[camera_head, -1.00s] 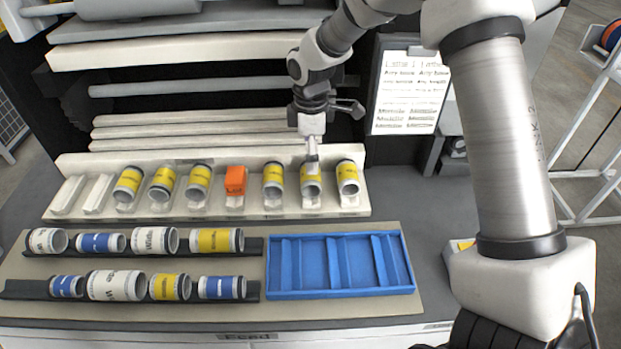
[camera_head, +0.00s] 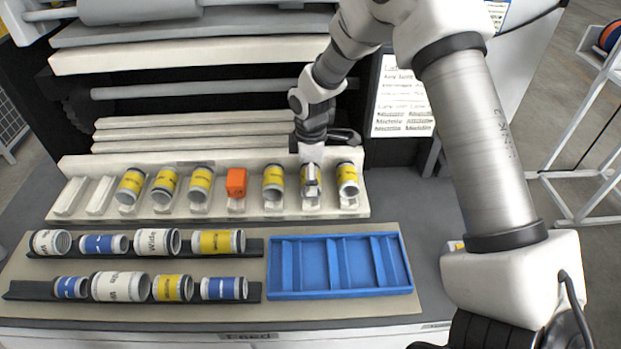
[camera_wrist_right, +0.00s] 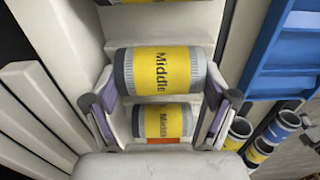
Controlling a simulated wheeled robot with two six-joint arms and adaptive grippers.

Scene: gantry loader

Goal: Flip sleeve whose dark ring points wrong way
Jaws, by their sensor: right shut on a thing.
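Several yellow sleeves stand leaning in a row on the pale rack. My right gripper (camera_head: 311,178) reaches down over the yellow sleeve second from the right. In the right wrist view its fingers (camera_wrist_right: 160,92) are shut on this yellow "Middle" sleeve (camera_wrist_right: 165,72), one at each end. The held sleeve has a dark ring at its left end there. The neighbouring sleeve (camera_wrist_right: 162,122) also shows a darker left end. The rightmost sleeve (camera_head: 347,180) has a lighter upper end. My left gripper is out of view.
An orange block (camera_head: 236,182) sits in the rack row. Two empty rack places (camera_head: 98,195) are at the left. A blue divided tray (camera_head: 340,294) lies empty in front. Two dark rails (camera_head: 252,247) carry white, blue and yellow sleeves. A printed sheet (camera_head: 402,100) hangs behind.

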